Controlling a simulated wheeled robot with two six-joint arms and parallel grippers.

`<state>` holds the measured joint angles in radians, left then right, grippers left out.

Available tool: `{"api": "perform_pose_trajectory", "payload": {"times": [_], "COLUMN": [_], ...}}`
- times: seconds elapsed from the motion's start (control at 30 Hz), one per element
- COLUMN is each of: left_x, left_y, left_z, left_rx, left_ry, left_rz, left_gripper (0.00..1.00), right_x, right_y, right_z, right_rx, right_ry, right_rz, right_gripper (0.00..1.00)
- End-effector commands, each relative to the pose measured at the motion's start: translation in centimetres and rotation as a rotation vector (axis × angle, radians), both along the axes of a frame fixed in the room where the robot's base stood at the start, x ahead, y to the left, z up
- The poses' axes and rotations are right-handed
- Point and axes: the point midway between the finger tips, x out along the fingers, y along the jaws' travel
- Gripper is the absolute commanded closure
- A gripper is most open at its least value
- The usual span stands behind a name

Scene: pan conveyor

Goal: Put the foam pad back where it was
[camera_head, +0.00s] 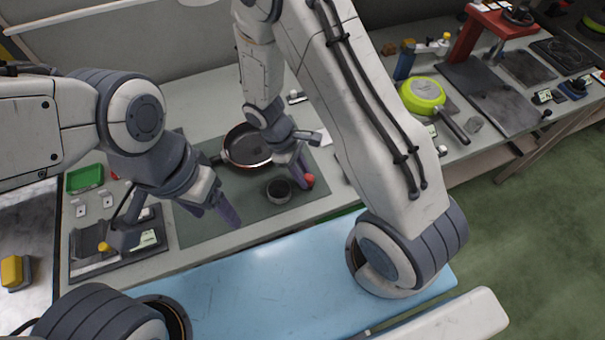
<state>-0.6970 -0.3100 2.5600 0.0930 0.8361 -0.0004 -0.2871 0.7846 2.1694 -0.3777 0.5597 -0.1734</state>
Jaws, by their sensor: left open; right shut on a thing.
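My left gripper (226,212) is open and empty over the front left part of the dark green mat (205,232). My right gripper (304,177) is shut on a small red thing (309,181) near the mat's right side. The red thing is mostly hidden by the fingers, so I cannot tell whether it is the foam pad. A small dark round cup (279,190) stands on the mat just left of the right gripper. A dark frying pan (245,147) with a reddish-brown rim lies behind them. I cannot identify a foam pad for certain elsewhere.
A green tray (85,179) and a dark panel (90,262) lie at the left. A yellow block (14,271) is at the far left. A lime-green pan (424,93) and a red stand (468,35) are at the right. The mat's front middle is clear.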

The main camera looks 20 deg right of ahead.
Motion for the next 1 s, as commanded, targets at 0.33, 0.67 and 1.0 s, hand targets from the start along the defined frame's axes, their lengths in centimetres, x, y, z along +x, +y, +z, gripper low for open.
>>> {"api": "perform_pose_trajectory", "payload": {"times": [0.33,0.67,1.0], "left_x": [0.0,0.0,0.0], "left_y": [0.0,0.0,0.0], "left_z": [-0.2,-0.1,-0.4], "left_rx": [0.0,0.0,0.0], "left_ry": [0.0,0.0,0.0], "left_rz": [0.0,0.0,0.0], "left_gripper": [0.32,0.32,0.32], "right_x": [0.0,0.0,1.5], "right_y": [0.0,0.0,1.5], "right_z": [-0.3,-0.1,4.9], "right_rx": [0.0,-0.001,0.003], "right_ry": [0.001,0.001,-0.007], "right_rz": [0.0,0.0,-0.001], "right_gripper": [0.46,0.46,0.46]}}
